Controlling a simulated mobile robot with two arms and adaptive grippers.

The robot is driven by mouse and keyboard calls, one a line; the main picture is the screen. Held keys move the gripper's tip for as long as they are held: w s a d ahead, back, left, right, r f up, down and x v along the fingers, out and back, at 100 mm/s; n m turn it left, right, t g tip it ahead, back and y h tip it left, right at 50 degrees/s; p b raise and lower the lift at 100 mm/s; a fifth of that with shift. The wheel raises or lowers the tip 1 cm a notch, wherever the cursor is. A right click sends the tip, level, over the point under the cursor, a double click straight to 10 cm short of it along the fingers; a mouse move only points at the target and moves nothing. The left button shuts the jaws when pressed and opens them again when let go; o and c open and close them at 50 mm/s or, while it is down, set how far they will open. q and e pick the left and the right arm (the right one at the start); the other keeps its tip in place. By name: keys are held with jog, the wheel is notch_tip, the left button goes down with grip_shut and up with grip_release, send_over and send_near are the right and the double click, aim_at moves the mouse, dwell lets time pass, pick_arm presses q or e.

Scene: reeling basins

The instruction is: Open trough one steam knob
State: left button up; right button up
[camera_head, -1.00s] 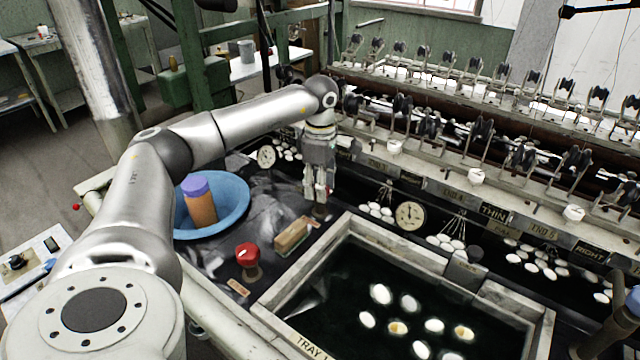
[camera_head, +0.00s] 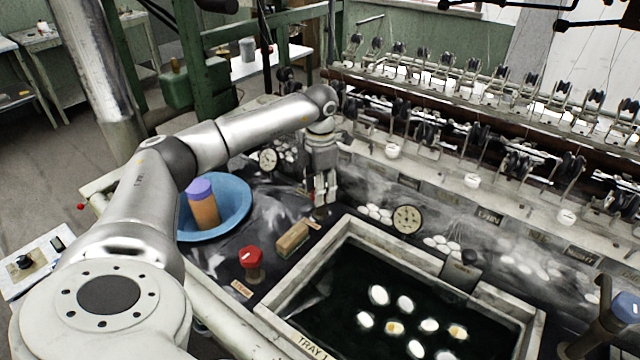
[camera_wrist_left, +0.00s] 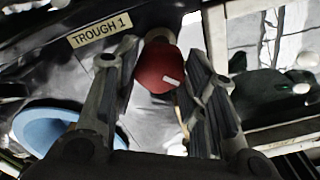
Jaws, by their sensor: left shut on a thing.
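A red knob (camera_wrist_left: 158,66) with a white mark sits between the fingers of my left gripper (camera_wrist_left: 155,95) in the left wrist view, beside a "TROUGH 1" label (camera_wrist_left: 100,29). My left gripper is shut on this knob. In the head view my left gripper (camera_head: 325,195) points down behind the tray's far left corner. There the fingers hide most of the knob, and only a dark base (camera_head: 320,212) shows below them. My right gripper is not in view.
Another red knob (camera_head: 251,258) stands nearer, left of a wooden-backed brush (camera_head: 293,240). A blue basin (camera_head: 240,222) holds an orange bottle with a purple cap (camera_head: 202,205). The tray (camera_head: 290,335) holds water and white cocoons. A gauge (camera_head: 407,219) and reeling machinery stand behind.

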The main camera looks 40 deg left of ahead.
pick_arm(q)
jog(key=n+p, duration=0.1)
jog(key=n, duration=0.3)
jog(key=shift+r+n, duration=0.15)
jog(key=shift+n, duration=0.15)
jog(key=shift+w+n+p, duration=0.1)
jog(key=shift+n+p, duration=0.5)
jog(key=shift+n, duration=1.2)
jog(key=o, duration=1)
notch_tip(320, 180, up, 12)
